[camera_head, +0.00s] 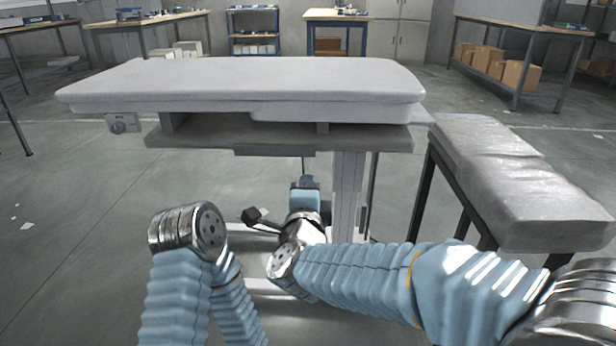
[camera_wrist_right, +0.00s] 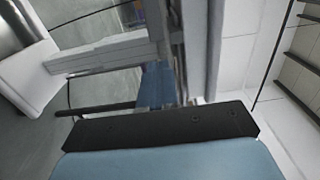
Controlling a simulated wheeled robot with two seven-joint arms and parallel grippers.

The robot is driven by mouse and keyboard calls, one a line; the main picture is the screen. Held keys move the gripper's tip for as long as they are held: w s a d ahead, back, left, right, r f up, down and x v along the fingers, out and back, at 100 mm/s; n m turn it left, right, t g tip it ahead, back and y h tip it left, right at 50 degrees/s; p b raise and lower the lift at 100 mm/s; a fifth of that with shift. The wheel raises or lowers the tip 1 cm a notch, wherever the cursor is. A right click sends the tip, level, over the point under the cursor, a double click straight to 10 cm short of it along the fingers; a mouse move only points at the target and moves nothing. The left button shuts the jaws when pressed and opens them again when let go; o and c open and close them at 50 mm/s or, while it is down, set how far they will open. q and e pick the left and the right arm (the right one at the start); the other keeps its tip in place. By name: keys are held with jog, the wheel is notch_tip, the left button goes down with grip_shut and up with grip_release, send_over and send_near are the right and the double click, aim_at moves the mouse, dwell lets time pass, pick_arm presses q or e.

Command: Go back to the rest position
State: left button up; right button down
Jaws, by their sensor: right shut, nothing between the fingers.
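My right gripper (camera_head: 306,183) is in front of and below the grey-white padded table (camera_head: 250,78), close to its pale lift column (camera_head: 348,195). It is seen from behind, past my wrist, with its fingertips small and hard to make out; it is shut and holds nothing. My right arm reaches in from the lower right. My left arm is folded at the lower left, and its gripper does not show. In the right wrist view, pale column parts (camera_wrist_right: 197,45) stand just ahead; the fingers are not clear there.
A grey padded bench (camera_head: 510,180) stands close on the right, beside my right arm. A small control box (camera_head: 123,123) hangs under the table's left end. Workbenches, a blue shelf (camera_head: 253,30) and cardboard boxes (camera_head: 520,75) line the back. The floor at left is mostly clear.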

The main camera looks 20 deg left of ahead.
jog(key=w+d+f+n+g+h+p, duration=0.1)
jog(key=d+f+n+g, duration=0.1)
jog(key=d+f, duration=0.45)
jog(key=w+d+f+n+g+p, duration=0.1)
jog(key=d+f+n+g+p, duration=0.2)
jog(key=f, duration=0.7)
jog(key=w+d+f+n+g+h, duration=0.1)
jog(key=d+f+n+g, duration=0.1)
jog(key=d+f, duration=0.5)
jog(key=s+d+f+n+g+p, duration=0.25)
jog(key=s+d+f, duration=0.4)
jog(key=f, duration=0.35)
jog(key=s+d+f+n+g+y+p, duration=0.1)
jog(key=s+d+f+n+g, duration=0.1)
jog(key=s, duration=0.7)
jog(key=s+d+f+n+g+p, duration=0.1)
jog(key=s+d+f+n+g, duration=0.1)
jog(key=s+f+g, duration=0.3)
jog(key=s+d, duration=0.1)
jog(key=s, duration=0.2)
jog(key=shift+s+f+y, duration=0.35)
jog(key=shift+s+y, duration=0.05)
jog(key=shift+w+a, duration=0.1)
